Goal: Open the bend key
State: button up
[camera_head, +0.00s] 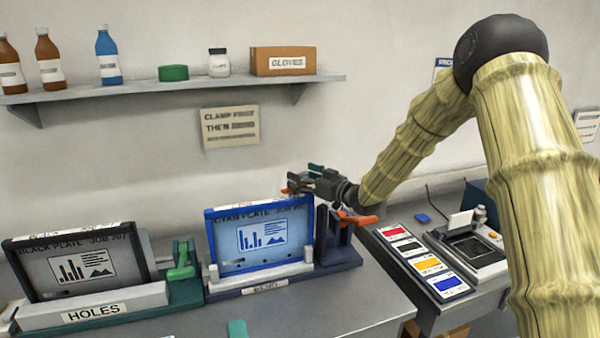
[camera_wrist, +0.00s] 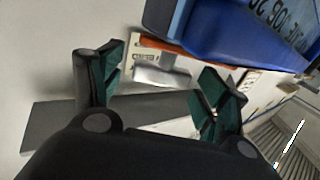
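The unit labelled BEND (camera_head: 265,287) stands in the middle of the bench and holds a blue-framed cyan plate (camera_head: 262,238) upright. An orange lever (camera_head: 358,218) sticks out at its right side; I cannot tell for sure that this is the bend key. My gripper (camera_head: 298,181) is above the plate's upper right corner, its fingers pointing left. In the wrist view its two dark green fingertips (camera_wrist: 165,80) are wide apart. An orange bar (camera_wrist: 172,46) and a grey metal T-shaped piece (camera_wrist: 161,75) show between them; I see no contact.
A unit labelled HOLES (camera_head: 97,312) with a black plate (camera_head: 78,264) and green clamp (camera_head: 183,260) stands to the left. Colour cards (camera_head: 425,262) and a scale-like device (camera_head: 468,247) are at right. A shelf (camera_head: 180,86) with bottles hangs above.

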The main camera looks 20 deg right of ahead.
jog(key=shift+w+a+r, duration=0.1)
jog(key=shift+a+r, duration=0.1)
jog(key=shift+w+a+f, duration=0.15)
jog(key=shift+w+f, duration=0.25)
jog(key=shift+w, duration=0.2)
jog(key=shift+s+r, duration=0.2)
jog(key=shift+c, duration=0.4)
jog(key=shift+s, duration=0.1)
jog(key=c, duration=1.4)
